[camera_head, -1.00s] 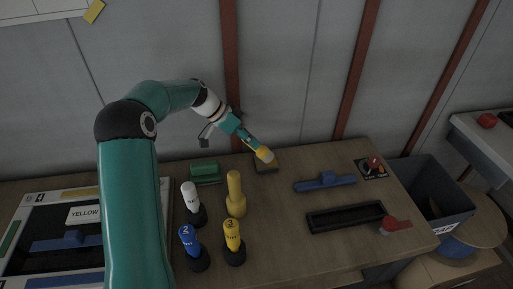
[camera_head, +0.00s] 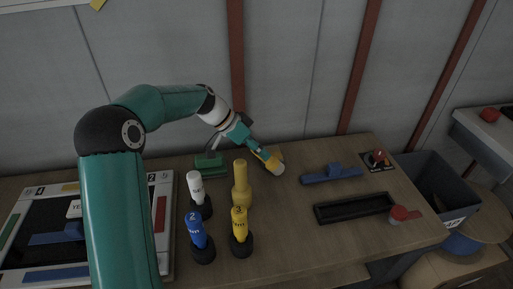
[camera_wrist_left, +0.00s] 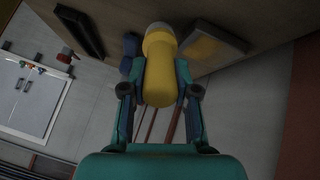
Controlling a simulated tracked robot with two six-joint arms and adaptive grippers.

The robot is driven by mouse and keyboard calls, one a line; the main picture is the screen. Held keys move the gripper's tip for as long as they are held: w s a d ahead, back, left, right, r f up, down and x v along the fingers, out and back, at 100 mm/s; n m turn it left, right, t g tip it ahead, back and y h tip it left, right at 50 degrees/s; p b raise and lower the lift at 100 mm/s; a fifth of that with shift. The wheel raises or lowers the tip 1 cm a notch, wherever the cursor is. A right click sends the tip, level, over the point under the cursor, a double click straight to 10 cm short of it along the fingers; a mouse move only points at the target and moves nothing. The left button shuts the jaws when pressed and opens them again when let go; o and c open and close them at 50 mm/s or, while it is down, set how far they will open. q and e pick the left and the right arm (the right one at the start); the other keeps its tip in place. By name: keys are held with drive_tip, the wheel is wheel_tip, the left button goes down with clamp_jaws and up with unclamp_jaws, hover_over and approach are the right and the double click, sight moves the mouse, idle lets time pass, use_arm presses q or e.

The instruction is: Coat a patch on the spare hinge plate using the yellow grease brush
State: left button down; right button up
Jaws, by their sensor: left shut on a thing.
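My left gripper (camera_head: 257,150) is shut on the yellow grease brush (camera_head: 275,163), above the back of the wooden table. In the left wrist view, the brush (camera_wrist_left: 160,80) lies between the two fingers, with its pale end pointing away from them. The hinge plate appears there as a dark flat plate (camera_wrist_left: 233,42) with a yellowish patch on its face. The brush's pale end is just left of the plate; I cannot tell whether they touch. In the head view, the gripper and brush hide the plate. My right gripper is not in view.
Left of and in front of the brush stand a white bottle (camera_head: 196,186), a blue one (camera_head: 196,230) and yellow ones (camera_head: 241,185). A green block (camera_head: 209,161) lies behind them. To the right are a blue handled piece (camera_head: 331,175), black tray (camera_head: 350,211) and bin (camera_head: 450,205).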

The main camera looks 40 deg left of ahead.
use_arm(q)
wheel_tip(320, 180, up, 5)
drive_tip(key=shift+r+p, duration=0.1)
drive_tip(key=shift+p, duration=0.6)
wheel_tip(320, 180, up, 2)
drive_tip(key=shift+w+r+p, duration=0.1)
drive_tip(key=shift+p, duration=0.65)
drive_tip(key=shift+r+p, duration=0.45)
drive_tip(key=shift+r, duration=0.3)
drive_tip(key=shift+w+a+f+t+y, duration=0.1)
drive_tip(key=shift+a+f+t+y, duration=0.05)
drive_tip(key=shift+a+t+y, duration=0.2)
wheel_tip(320, 180, up, 6)
drive_tip(key=w+a+f+n+t+y, duration=0.1)
drive_tip(key=w+n+t+y, duration=0.1)
drive_tip(key=y, duration=0.2)
drive_tip(key=shift+m+g, duration=0.25)
drive_tip(key=shift+m, duration=0.05)
drive_tip(key=shift+w+f+b, duration=0.2)
drive_tip(key=shift+f+b, duration=1.9)
drive_tip(key=shift+f, duration=0.15)
